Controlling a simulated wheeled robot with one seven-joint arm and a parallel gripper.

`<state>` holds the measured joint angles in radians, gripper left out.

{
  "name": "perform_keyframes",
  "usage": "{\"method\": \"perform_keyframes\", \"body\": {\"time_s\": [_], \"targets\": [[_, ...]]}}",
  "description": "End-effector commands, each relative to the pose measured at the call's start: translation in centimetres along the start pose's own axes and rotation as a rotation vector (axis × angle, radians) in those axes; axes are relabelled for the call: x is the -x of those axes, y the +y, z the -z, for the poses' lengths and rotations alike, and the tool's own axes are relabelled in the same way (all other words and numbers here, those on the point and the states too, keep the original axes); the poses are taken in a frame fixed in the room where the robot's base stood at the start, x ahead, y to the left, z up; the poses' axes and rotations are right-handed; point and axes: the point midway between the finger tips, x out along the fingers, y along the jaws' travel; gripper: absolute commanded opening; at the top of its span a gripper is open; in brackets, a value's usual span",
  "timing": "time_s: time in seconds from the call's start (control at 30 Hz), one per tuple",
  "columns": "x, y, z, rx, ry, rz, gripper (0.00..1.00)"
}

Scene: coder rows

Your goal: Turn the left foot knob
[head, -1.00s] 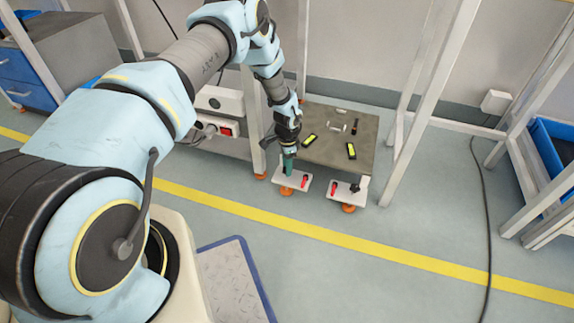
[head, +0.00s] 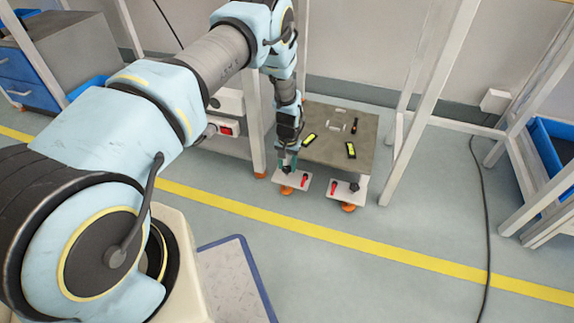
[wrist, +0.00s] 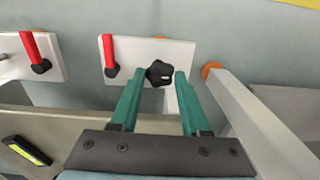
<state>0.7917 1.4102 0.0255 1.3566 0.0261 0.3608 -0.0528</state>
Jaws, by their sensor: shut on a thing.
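The left foot's white plate (head: 293,182) projects from the front of the grey cart, above an orange foot (head: 286,190). It carries a red lever (head: 304,182) and a black star-shaped knob, which shows clearly in the wrist view (wrist: 158,74). My gripper (head: 287,166) points down at this plate. Its teal fingers (wrist: 158,80) stand on either side of the knob and are shut on it. In the head view the fingers partly cover the knob. The right foot's white plate (head: 344,192) has its own red lever (head: 334,187) and black knob (head: 355,187).
The grey cart top (head: 340,135) behind the plates bears two black-and-yellow items and a small handle. A white frame post (head: 256,130) stands close left of my gripper. Another white post rises at right. The floor in front is clear, with a yellow line.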

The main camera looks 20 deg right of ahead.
Motion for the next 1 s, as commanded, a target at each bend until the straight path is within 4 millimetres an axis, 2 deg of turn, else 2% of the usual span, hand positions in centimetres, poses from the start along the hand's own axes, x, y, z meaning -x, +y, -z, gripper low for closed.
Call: {"method": "perform_keyframes", "body": {"time_s": [0.5, 1.0], "targets": [[0.26, 0.24, 0.28, 0.445, -0.001, 0.005, 0.00], [0.30, 0.22, 0.34, 0.632, -0.003, 0.007, 0.00]]}}
